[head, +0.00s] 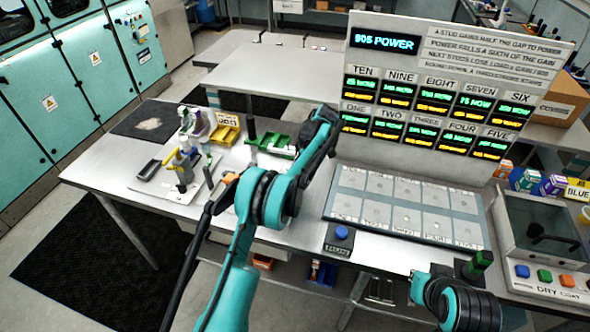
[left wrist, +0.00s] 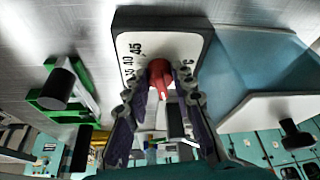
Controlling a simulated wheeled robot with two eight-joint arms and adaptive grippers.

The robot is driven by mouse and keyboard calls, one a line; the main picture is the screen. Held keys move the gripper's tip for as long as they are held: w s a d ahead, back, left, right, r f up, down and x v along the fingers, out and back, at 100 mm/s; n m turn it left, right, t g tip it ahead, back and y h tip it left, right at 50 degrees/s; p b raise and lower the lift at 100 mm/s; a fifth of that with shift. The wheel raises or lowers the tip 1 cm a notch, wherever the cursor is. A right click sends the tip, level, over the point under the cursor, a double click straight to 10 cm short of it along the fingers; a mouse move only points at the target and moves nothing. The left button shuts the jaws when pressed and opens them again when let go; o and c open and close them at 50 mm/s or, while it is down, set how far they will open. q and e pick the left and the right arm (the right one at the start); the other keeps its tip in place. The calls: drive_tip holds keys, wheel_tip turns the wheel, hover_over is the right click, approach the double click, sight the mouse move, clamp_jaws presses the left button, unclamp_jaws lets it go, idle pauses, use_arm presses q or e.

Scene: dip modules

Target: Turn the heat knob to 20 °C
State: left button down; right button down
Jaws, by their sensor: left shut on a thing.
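In the left wrist view, a red knob (left wrist: 160,74) sits on a white dial plate (left wrist: 180,44) with a dark edge. The figures 45 and 40 read on its left side, with smaller ones beyond, and a C on its right. Where the knob points I cannot tell. My left gripper (left wrist: 162,100) is shut on the knob, one finger on each side; the fingers hide the lower part of the dial. In the head view my left arm hides the dial and the gripper. Only links of my right arm show at the lower right; its gripper is not seen.
A green tray (head: 262,147) stands on the bench left of my arm, with a yellow bin (head: 224,133) beyond. A display board (head: 450,90) and a panel of pale tiles (head: 345,208) are at right. A blue button (head: 341,232) sits at the front edge.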

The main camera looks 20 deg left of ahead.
idle(0.4)
use_arm(q)
drive_tip(key=c, duration=1.3)
unclamp_jaws()
drive_tip(key=v, duration=1.2)
drive_tip(key=shift+w, duration=0.1)
